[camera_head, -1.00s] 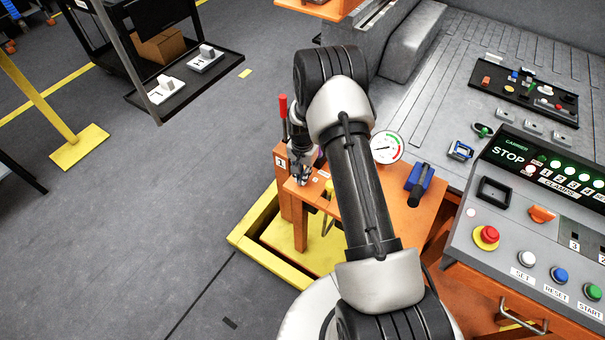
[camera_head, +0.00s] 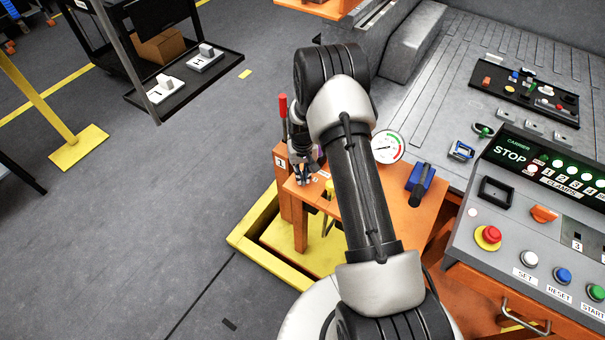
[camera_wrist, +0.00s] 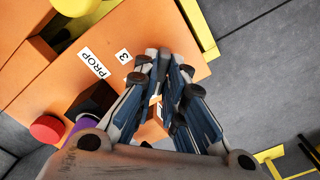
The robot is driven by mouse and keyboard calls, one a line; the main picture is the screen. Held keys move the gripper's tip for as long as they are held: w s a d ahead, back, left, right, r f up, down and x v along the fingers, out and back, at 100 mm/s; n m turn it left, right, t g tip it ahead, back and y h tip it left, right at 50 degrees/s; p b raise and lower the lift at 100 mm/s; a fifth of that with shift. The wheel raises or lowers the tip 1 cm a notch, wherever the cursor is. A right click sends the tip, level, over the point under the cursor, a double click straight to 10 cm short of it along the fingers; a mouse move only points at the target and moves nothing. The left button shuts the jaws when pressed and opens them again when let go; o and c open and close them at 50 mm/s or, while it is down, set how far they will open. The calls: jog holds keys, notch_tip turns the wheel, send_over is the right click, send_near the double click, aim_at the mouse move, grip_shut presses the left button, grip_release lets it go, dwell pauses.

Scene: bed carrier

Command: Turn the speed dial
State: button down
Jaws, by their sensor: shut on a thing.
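I cannot clearly identify the speed dial in these views. An orange handled knob (camera_head: 543,214) sits on the grey control panel at right, far from my gripper. My gripper (camera_head: 303,179) is low over the left end of the orange table. A red round cap (camera_wrist: 47,129) and a purple part (camera_wrist: 82,124) show beside the gripper at lower left.
The orange table (camera_head: 412,222) also carries a round gauge (camera_head: 388,146) and a blue-and-black device (camera_head: 420,182). A post with a red handle (camera_head: 283,106) stands left of my gripper. A yellow frame (camera_head: 250,235) surrounds the stand.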

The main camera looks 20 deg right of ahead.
aim_at(303, 176)
jog(key=shift+n, duration=0.3)
jog(key=c, duration=1.7)
grip_release()
jog(key=shift+o, duration=0.2)
notch_tip(303, 176, up, 12)
